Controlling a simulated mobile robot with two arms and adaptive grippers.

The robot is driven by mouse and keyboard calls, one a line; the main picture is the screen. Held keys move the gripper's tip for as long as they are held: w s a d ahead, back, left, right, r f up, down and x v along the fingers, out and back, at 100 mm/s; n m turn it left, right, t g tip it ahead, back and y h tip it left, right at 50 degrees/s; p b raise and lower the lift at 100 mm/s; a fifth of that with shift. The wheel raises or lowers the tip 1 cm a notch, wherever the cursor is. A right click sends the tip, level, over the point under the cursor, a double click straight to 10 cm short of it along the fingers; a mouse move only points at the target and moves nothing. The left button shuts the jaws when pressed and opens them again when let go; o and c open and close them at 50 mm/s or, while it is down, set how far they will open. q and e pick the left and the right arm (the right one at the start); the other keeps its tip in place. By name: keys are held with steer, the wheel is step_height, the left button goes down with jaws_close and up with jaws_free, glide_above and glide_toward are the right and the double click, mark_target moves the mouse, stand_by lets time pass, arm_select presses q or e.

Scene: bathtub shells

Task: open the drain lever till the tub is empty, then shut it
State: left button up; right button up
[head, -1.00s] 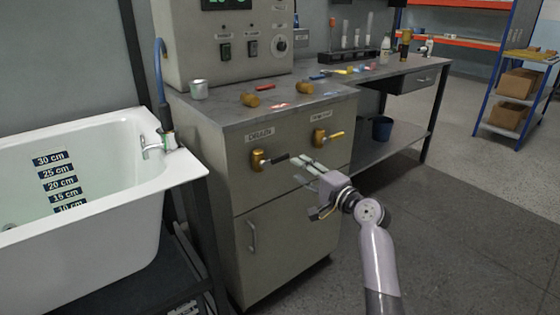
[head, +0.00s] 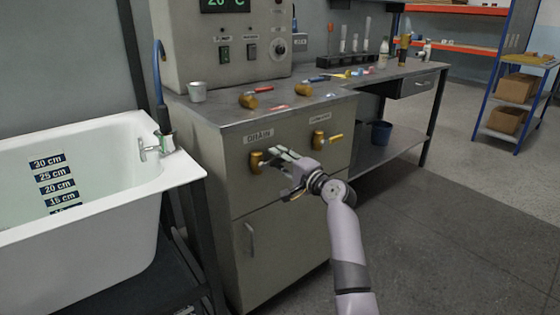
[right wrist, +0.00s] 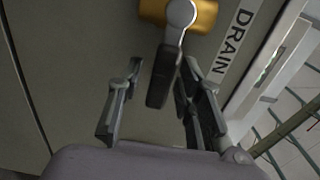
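The drain valve (head: 256,163) is a brass body on the cabinet front beneath the DRAIN label (head: 259,136). In the right wrist view its lever has a metal neck (right wrist: 180,14) and a black grip (right wrist: 163,77). My right gripper (head: 280,158) is at this valve and hides most of the lever in the head view. In the right wrist view the right gripper (right wrist: 158,95) is open, with the black grip between its fingers, nearer one finger. The white tub (head: 95,250) stands at left with depth labels (head: 56,175); its water level is hard to tell. My left gripper is not in view.
A second brass valve (head: 318,139) with a yellow-orange lever sits right of the drain valve. The bench top (head: 285,116) holds a metal cup (head: 198,92), brass fittings and small coloured items. The floor at right is clear.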

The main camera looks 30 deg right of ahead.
jaws_close()
stand_by(0.6)
